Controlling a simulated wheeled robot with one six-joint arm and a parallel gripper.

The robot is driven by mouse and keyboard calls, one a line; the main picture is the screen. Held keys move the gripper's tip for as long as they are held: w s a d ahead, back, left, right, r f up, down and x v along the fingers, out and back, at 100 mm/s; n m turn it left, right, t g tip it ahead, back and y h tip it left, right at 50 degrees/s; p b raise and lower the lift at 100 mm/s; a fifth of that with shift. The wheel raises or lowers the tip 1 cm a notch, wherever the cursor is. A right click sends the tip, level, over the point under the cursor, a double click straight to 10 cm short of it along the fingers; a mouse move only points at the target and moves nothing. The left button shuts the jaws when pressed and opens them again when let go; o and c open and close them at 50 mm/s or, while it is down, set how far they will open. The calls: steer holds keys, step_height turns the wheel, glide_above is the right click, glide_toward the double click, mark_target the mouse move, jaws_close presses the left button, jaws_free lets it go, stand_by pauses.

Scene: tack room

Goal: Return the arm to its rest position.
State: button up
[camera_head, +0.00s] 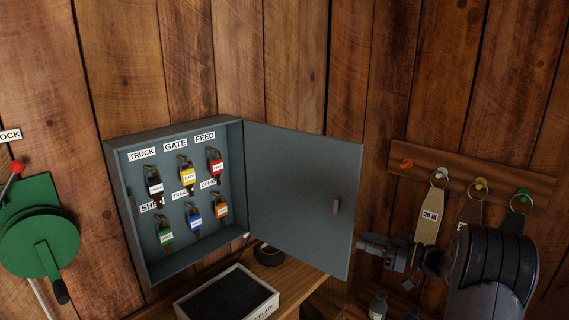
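My arm comes in at the lower right, and my gripper (368,245) points left. The gripper is just right of the lower edge of the open cabinet door (300,195), close to it in the picture. I cannot tell whether they touch. Nothing is clearly seen held in the gripper. The fingers are small and dark, so their opening is unclear.
A grey key cabinet (124,215) holds several tagged keys on labelled hooks. A peg rail (530,184) with hanging tags is behind my arm. A tray (268,301) and a dark ring (268,254) sit on a wooden shelf. A green crank device (38,240) is at left.

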mark_target(348, 237)
steer(key=x, duration=0.5)
steer(key=shift+s+a+p, duration=0.15)
steer(key=shift+a+p, duration=0.15)
steer(key=shift+a, duration=0.1)
